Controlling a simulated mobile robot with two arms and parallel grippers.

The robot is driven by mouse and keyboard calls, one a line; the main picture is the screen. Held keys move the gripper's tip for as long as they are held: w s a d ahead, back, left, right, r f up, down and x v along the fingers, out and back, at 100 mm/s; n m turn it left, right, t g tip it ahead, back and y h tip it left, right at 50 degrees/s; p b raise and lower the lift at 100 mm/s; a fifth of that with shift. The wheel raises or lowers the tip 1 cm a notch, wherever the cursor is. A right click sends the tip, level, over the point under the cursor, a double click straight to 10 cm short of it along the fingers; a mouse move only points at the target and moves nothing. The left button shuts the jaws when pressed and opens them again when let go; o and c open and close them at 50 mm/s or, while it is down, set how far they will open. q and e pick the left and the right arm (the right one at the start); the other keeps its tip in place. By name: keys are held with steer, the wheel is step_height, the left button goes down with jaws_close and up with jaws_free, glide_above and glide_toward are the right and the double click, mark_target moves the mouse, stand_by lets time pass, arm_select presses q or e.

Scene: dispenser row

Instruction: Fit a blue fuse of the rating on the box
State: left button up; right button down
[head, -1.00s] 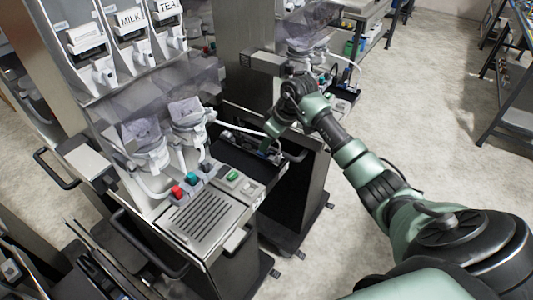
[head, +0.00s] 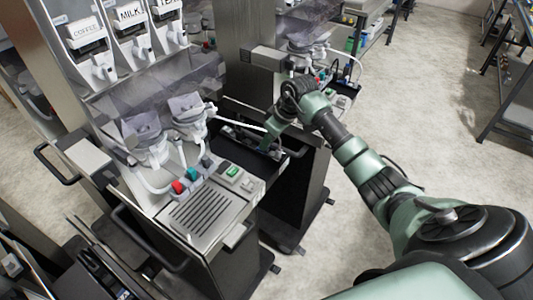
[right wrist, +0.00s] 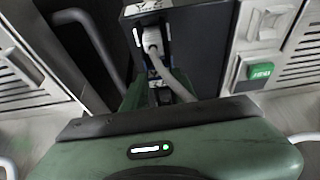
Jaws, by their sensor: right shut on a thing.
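My right gripper (head: 266,142) is over the dark tray (head: 237,152) between the machines in the head view. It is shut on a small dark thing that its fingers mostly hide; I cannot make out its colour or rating. In the right wrist view the gripper (right wrist: 160,97) points at a dark box (right wrist: 190,40) with a white label (right wrist: 150,7), whose writing is cut off. A pale plug (right wrist: 152,40) with a grey cable is at the box. I cannot tell any blue fuse for sure. My left gripper is not in view.
A dispenser machine (head: 215,205) with MILK and COFFEE labels, red and green buttons and a drip grille stands at left. Another dispenser (head: 305,45) stands behind. A black handle (head: 55,168) juts out at left.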

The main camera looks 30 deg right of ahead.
steer(key=shift+s+f, duration=0.1)
steer(key=shift+f, duration=0.45)
steer(key=shift+f, duration=0.15)
stand_by(0.8)
steer(key=c, duration=1)
jaws_free()
steer(key=shift+c, duration=0.2)
steer(key=shift+o, duration=1)
step_height(320, 180, up, 7)
steer(key=p, duration=0.7)
steer(key=shift+r, duration=0.2)
